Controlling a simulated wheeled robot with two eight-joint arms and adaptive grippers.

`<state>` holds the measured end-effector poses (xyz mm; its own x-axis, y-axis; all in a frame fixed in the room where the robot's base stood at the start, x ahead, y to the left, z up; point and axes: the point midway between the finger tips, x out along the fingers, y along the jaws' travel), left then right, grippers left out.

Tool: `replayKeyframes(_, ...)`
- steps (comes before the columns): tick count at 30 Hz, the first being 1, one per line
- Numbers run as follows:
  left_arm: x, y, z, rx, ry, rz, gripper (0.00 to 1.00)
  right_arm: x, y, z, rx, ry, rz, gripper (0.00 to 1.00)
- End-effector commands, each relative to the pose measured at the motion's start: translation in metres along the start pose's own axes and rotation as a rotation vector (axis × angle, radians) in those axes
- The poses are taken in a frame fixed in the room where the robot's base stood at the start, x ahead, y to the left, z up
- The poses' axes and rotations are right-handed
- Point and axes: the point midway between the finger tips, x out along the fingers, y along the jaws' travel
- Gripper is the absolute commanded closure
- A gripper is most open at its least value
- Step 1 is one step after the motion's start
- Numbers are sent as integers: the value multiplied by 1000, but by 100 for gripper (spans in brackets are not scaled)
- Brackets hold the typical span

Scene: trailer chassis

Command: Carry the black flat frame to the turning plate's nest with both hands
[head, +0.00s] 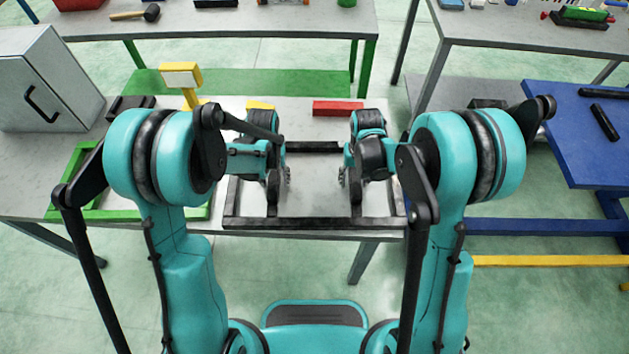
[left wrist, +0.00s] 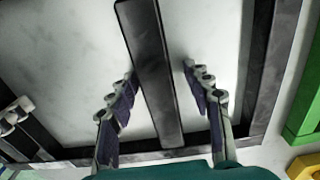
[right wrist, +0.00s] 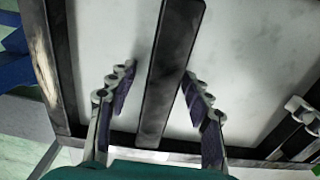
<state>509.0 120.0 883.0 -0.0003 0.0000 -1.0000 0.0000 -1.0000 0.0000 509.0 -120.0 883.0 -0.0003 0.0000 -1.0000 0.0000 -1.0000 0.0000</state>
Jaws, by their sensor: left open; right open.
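The black flat frame (head: 315,223) lies flat on the grey table in front of me, with long rails and crossbars. My left gripper (head: 286,178) is open above its left part; in the left wrist view, the fingers (left wrist: 159,76) stand on either side of a black bar (left wrist: 153,60), not closed on it. My right gripper (head: 343,178) is open above its right part; in the right wrist view, the fingers (right wrist: 160,76) straddle another black bar (right wrist: 172,50). My arms hide parts of the frame. I cannot make out the turning plate's nest for certain.
A green frame (head: 78,178) lies on the table to the left, partly behind my left arm. A grey cabinet (head: 45,85), a yellow post piece (head: 183,76) and a red block (head: 338,108) stand on the table. A blue table (head: 575,140) is at the right.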

Motion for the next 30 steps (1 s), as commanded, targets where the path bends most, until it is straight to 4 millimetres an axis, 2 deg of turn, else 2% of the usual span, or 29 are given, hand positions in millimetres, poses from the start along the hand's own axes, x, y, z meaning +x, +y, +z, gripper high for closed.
replayKeyframes(3,0,0,0,0,0,0,50,0,0,0,0,0,0,50)
replayKeyframes(4,0,0,0,0,0,0,55,0,0,0,0,0,0,55)
replayKeyframes(9,0,0,0,0,0,0,100,0,0,0,0,0,0,100)
replayKeyframes(23,-2,0,0,0,0,0,100,-2,0,0,0,0,0,100)
replayKeyframes(30,-16,0,0,0,0,0,100,-16,0,0,0,0,0,100)
